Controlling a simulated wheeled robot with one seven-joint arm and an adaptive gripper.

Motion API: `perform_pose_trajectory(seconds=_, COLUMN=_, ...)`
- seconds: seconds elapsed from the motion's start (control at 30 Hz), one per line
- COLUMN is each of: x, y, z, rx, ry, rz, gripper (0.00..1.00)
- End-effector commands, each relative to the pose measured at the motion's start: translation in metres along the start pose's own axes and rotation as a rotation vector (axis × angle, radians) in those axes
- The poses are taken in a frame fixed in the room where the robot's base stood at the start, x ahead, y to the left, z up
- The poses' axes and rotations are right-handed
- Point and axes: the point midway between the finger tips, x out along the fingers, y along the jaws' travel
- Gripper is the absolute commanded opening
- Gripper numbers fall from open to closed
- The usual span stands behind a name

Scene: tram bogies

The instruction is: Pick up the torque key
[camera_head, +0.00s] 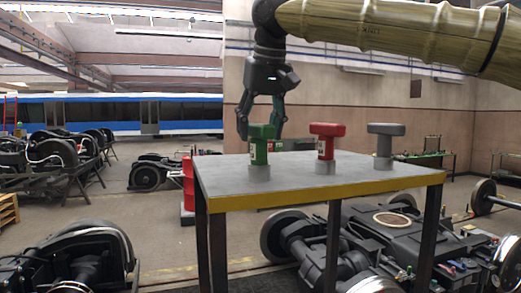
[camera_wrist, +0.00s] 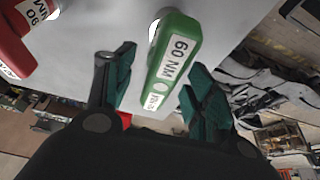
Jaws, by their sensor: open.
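Three T-shaped torque keys stand upright on the grey table (camera_head: 300,180). The green key (camera_head: 260,146) is at the left, the red key (camera_head: 326,144) in the middle and the grey key (camera_head: 384,142) at the right. In the wrist view the green key (camera_wrist: 175,60) carries a "60 NM" label, and the red key (camera_wrist: 14,50) shows "90 NM" at the left edge. My gripper (camera_head: 261,135) is open at the green key. In the wrist view my gripper's fingers (camera_wrist: 160,92) stand either side of the green handle, with gaps visible. The grey key is not seen there.
The table has a yellow front edge (camera_head: 320,195) and dark legs. A large bogie (camera_head: 390,245) lies behind and below it. More bogies (camera_head: 50,150) stand at the left. A red cylinder (camera_head: 188,185) stands by the table's left side. The table front is bare.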

Motion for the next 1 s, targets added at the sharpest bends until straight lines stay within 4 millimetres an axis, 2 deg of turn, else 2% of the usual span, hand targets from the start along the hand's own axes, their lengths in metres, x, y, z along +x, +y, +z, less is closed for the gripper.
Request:
perform_pose_trajectory(seconds=0.07, x=0.0, y=0.0, z=0.0, rx=0.0, ry=0.0, rz=0.0, gripper=0.53)
perform_pose_trajectory(seconds=0.3, x=0.0, y=0.0, z=0.0, rx=0.0, ry=0.0, rz=0.0, gripper=0.09)
perform_pose_trajectory(seconds=0.37, x=0.0, y=0.0, z=0.0, rx=0.0, ry=0.0, rz=0.0, gripper=0.0)
perform_pose_trajectory(seconds=0.77, x=-0.002, y=0.0, z=-0.001, rx=0.0, ry=0.001, rz=-0.001, gripper=0.0)
perform_pose_trajectory(seconds=1.0, x=-0.014, y=0.0, z=-0.006, rx=0.001, ry=0.002, rz=-0.001, gripper=0.0)
